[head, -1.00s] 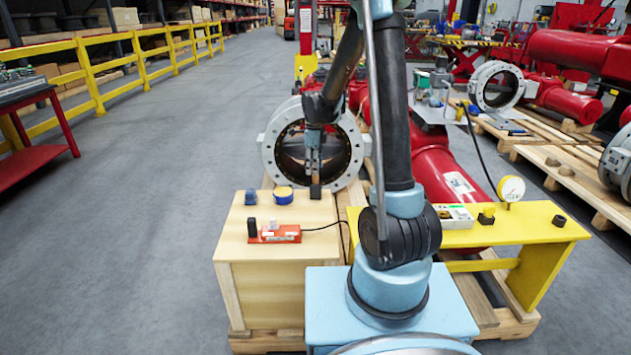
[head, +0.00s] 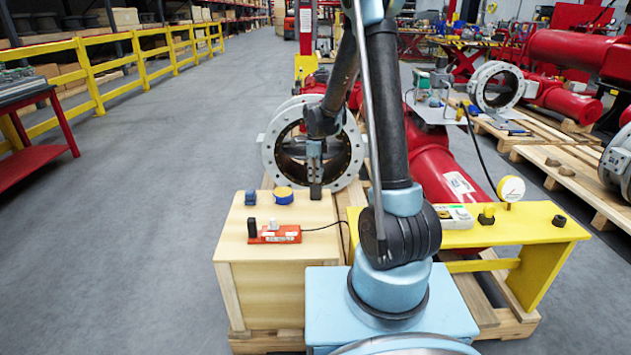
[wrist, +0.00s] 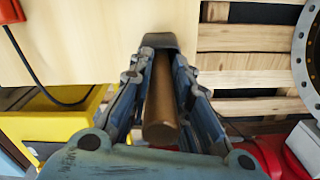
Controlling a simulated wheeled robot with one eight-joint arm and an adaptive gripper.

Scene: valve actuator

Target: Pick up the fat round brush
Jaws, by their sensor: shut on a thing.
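The fat round brush has a brown cylindrical handle (wrist: 160,105) and a dark head (wrist: 158,41) at its far end in the wrist view. My gripper (wrist: 158,75) has one finger on each side of the handle and is shut on it. In the head view my gripper (head: 315,166) points down at the right back edge of the wooden box. The dark brush head (head: 316,192) shows just below the fingers. I cannot tell whether the head touches the box top.
The wooden box (head: 228,240) carries an orange-red device (head: 275,234) with a cable, a blue roll (head: 284,195) and a small dark blue item (head: 250,198). A yellow bench (head: 520,232) with a gauge (head: 511,189) stands to the right. A large flanged ring (head: 270,150) stands behind.

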